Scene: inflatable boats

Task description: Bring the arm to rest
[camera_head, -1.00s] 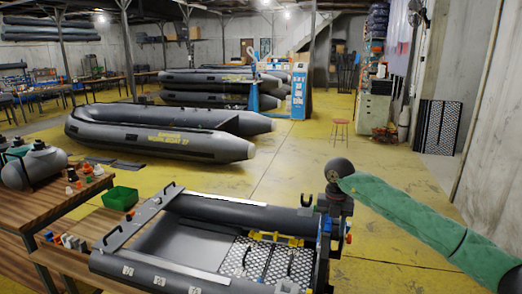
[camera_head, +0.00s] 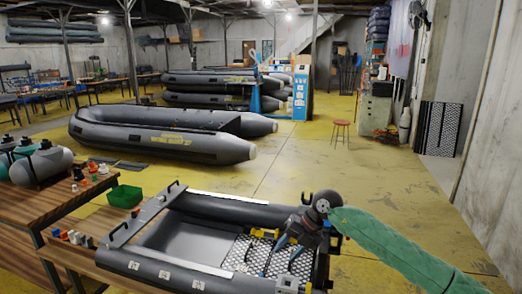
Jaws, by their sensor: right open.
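My right arm, in a green sleeve (camera_head: 395,250), comes in from the right edge. Its dark wrist and right gripper (camera_head: 284,241) are over the right end of the small grey inflatable boat (camera_head: 235,207), above the black mesh panel (camera_head: 243,251). The gripper is open and nothing shows between its fingers. I cannot tell whether it touches the boat. My left gripper is not in view.
A wooden bench (camera_head: 60,210) with small bottles and a green bin (camera_head: 125,196) stands at the left. A larger grey boat (camera_head: 165,140) lies behind on the yellow floor. A red stool (camera_head: 341,125) stands farther back. The floor between is clear.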

